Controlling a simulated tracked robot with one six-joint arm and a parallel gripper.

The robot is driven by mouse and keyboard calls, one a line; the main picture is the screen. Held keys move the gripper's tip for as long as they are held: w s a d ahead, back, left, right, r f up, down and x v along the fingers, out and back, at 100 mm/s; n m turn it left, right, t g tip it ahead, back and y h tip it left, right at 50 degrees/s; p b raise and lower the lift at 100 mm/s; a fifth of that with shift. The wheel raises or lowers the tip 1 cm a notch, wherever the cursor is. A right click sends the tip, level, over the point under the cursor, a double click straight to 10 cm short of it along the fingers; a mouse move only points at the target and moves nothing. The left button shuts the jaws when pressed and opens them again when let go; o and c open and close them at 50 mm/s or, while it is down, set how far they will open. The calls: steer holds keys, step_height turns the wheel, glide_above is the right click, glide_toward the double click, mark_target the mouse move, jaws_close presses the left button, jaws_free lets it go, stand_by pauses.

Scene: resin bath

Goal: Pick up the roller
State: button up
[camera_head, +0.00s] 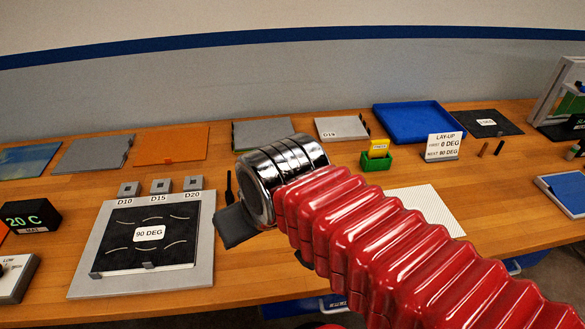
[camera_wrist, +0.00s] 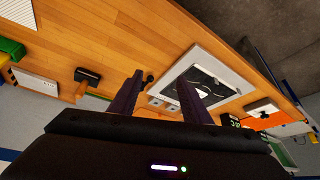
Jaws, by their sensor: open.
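My gripper (camera_wrist: 160,74) is open, with two dark fingers apart and nothing between them. In the head view its dark end (camera_head: 238,227) shows below the chrome wrist, over the bench right of the 90 DEG board; the fingertips cannot be made out there. A thin black handle-like tool (camera_head: 228,187) lies beside the D20 block; its black end (camera_wrist: 149,77) shows beside the left finger, which hides part of it. I cannot tell which tool is the roller.
The grey plate with the black 90 DEG sheet (camera_head: 148,235) lies left of my gripper. Small blocks D10, D15 and D20 (camera_head: 193,183) stand behind it. A green box with a yellow card (camera_head: 377,156) and a blue tray (camera_head: 418,121) are farther back. Bare wood separates them.

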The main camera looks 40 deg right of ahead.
steer(key=w+d+r+m+g, duration=0.2)
steer(key=w+d+r+m, duration=0.15)
steer(key=w+d, duration=0.35)
steer(key=w+d+r+m+g, duration=0.15)
steer(key=w+d+r, duration=0.25)
steer(key=w, duration=0.4)
steer(key=w+d+f+m+g, duration=0.1)
steer(key=w+d+f+m, duration=0.1)
steer(key=w+d, duration=0.3)
steer(key=w+d+f+m+g, duration=0.1)
steer(key=w+d, duration=0.4)
steer(key=d, duration=0.6)
steer(key=shift+w+f+m, duration=0.15)
steer(key=shift+f+m, duration=0.55)
steer(key=shift+m, duration=0.5)
steer(key=shift+f, duration=4.35)
steer(key=shift+w+f, duration=0.15)
steer(key=shift+f, duration=2.4)
